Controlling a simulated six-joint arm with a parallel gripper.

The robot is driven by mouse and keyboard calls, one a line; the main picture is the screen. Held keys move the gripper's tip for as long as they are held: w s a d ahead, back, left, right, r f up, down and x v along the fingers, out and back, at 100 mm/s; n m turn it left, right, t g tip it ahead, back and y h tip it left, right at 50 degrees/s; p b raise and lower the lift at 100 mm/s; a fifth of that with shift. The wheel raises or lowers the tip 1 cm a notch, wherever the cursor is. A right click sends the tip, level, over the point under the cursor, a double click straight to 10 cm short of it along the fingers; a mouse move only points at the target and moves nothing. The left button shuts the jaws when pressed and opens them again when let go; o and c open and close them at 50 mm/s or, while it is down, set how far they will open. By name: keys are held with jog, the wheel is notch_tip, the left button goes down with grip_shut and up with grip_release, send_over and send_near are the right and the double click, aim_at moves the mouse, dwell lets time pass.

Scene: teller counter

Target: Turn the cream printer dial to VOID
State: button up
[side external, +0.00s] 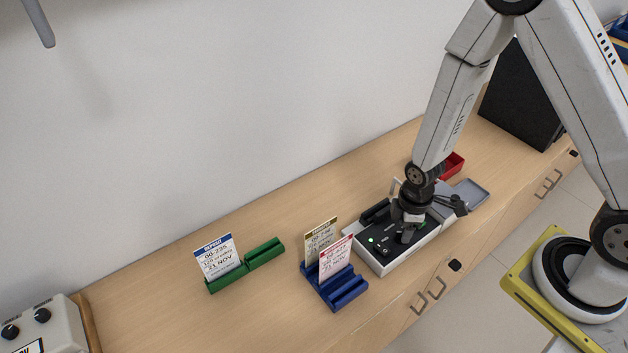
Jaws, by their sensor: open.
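A cream box (52,326) is cut off at the lower left corner, with two black knobs (42,315) on its top and a label on its front; I cannot read the knob markings. My gripper (408,234) is far from it, pointing down over the black top panel of a white-sided device (385,262) at the right. The panel carries a green light (371,240) and a small black control (381,251). My gripper is open; it hides part of the panel, and I cannot tell whether a dial is between the fingers. No VOID mark is legible.
A blue rack (335,290) with two printed cards stands left of the device. A green rack (247,266) with one blue-headed card (217,258) is further left. A red tray (453,164), a grey tray (470,192) and a black box (518,100) are behind. The counter's left middle is clear.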

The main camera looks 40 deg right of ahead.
jog(key=shift+f, duration=0.7)
grip_shut()
